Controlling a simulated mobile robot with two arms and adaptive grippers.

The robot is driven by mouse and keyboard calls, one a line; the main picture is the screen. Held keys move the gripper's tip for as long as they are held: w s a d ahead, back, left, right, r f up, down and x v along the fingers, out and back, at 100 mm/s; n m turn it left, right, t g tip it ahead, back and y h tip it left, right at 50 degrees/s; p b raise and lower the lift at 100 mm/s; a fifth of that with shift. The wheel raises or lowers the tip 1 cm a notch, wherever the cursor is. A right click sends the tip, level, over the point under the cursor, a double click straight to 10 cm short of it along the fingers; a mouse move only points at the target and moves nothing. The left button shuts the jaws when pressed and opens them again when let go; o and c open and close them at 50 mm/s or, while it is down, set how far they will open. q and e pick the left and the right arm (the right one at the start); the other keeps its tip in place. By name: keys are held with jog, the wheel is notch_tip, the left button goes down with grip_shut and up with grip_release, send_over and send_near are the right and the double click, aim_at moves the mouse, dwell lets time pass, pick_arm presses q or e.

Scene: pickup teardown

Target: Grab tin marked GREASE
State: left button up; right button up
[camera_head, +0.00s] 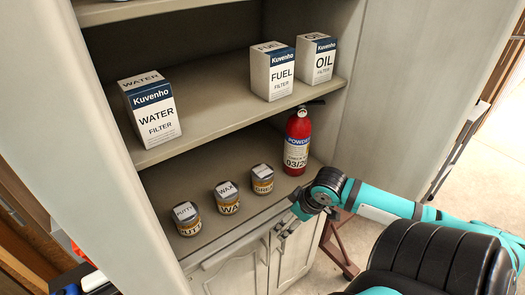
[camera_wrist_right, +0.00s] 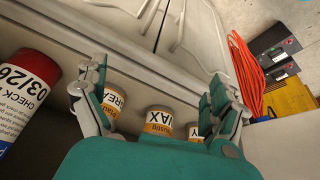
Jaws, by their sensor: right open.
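The tin marked GREASE (camera_head: 262,180) stands upright on the lower shelf, the rightmost of three small tins in the head view. Its label is partly visible in the right wrist view (camera_wrist_right: 116,108), just inside the left finger. My right gripper (camera_head: 288,226) is at the shelf's front edge, in front of the tins and apart from them. Its open fingers show in the wrist view (camera_wrist_right: 158,95) with nothing held between them. The WAX tin (camera_head: 227,199) and the PUTTY tin (camera_head: 186,219) stand to the left of the GREASE tin. My left gripper is out of view.
A red fire extinguisher (camera_head: 298,142) stands close right of the GREASE tin. Water (camera_head: 151,110), fuel (camera_head: 273,72) and oil (camera_head: 317,60) filter boxes stand on the shelf above. Cabinet doors (camera_head: 242,275) lie below the lower shelf. Orange cable (camera_wrist_right: 245,70) shows in the wrist view.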

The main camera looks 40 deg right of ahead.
jog(key=t, duration=0.2)
send_near(267, 176)
jog(key=shift+m, duration=0.4)
jog(key=shift+b+x, duration=2.5)
jog(key=shift+x, duration=0.4)
jog(key=x, duration=0.4)
jog(key=shift+w+f, duration=0.15)
jog(key=shift+f, duration=0.2)
jog(key=x, duration=0.1)
jog(key=p+x, duration=0.1)
jog(key=x, duration=0.3)
jog(key=shift+d+f, duration=0.25)
jog(key=shift+d, duration=0.05)
jog(key=shift+r, duration=0.1)
jog(key=c, duration=1.5)
